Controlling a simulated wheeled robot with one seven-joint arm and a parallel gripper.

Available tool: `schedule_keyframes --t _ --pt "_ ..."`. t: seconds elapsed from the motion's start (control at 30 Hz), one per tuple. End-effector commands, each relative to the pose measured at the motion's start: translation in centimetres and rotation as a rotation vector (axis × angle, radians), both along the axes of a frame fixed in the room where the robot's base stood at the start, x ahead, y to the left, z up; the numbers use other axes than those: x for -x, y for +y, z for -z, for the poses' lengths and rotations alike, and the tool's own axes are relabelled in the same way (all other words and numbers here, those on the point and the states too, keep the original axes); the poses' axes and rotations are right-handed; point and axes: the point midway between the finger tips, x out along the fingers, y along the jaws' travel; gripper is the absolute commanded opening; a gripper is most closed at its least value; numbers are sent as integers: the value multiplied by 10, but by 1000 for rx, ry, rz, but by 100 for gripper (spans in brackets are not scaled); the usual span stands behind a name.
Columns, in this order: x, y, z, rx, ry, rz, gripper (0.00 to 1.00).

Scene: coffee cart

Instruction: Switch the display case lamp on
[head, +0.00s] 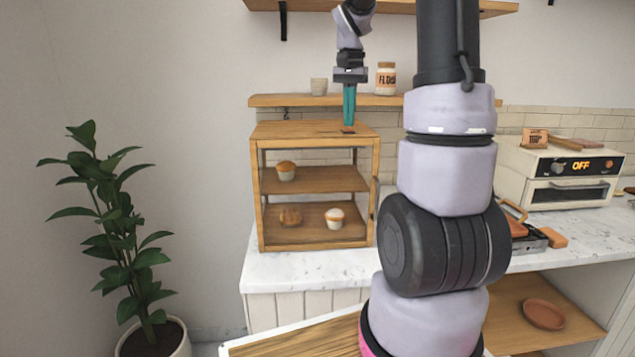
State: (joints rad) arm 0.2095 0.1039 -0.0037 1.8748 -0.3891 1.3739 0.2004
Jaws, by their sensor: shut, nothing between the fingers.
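The wooden display case (259,200) stands on the left end of the marble counter. It has two shelves, with a muffin (286,170) above and a bun (290,217) and a cupcake (335,218) below. No glow shows inside it. A small brown piece (347,130) lies on the case top; it is too small to tell if it is the lamp switch. My gripper (349,122) is shut and empty, pointing straight down with its teal fingers just above this piece. I cannot tell whether they touch it.
A wall shelf (275,100) behind the case holds a cup (318,87) and a flour jar (386,78). My arm hides part of the counter. An oven (560,175) with an orange "OFF" display stands right. A potted plant (120,230) stands left. The counter front (300,272) is clear.

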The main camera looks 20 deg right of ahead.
Motion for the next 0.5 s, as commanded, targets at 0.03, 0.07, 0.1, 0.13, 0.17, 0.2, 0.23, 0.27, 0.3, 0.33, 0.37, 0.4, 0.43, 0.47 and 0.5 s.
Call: schedule_keyframes --t 0.03,0.07,0.1,0.13,0.17,0.2,0.23,0.27,0.3,0.33,0.37,0.4,0.43,0.47,0.5 --pt "0 0 1 0 0 0 0" --pt "0 0 1 -1 1 0 0" --pt "0 0 2 -1 1 0 0" --pt "0 0 2 -1 1 0 0" --pt "0 0 3 -1 1 0 0" --pt "0 0 3 -1 1 0 0" --pt "0 0 4 -1 1 0 0" --pt "0 0 4 -1 1 0 0" --pt "0 0 5 -1 1 0 0" --pt "0 0 5 0 0 0 0" --pt "0 0 6 0 0 0 0" --pt "0 0 6 0 0 0 0" --pt "0 0 7 0 0 0 0" --pt "0 0 7 0 0 0 0" --pt "0 0 8 0 0 0 0"
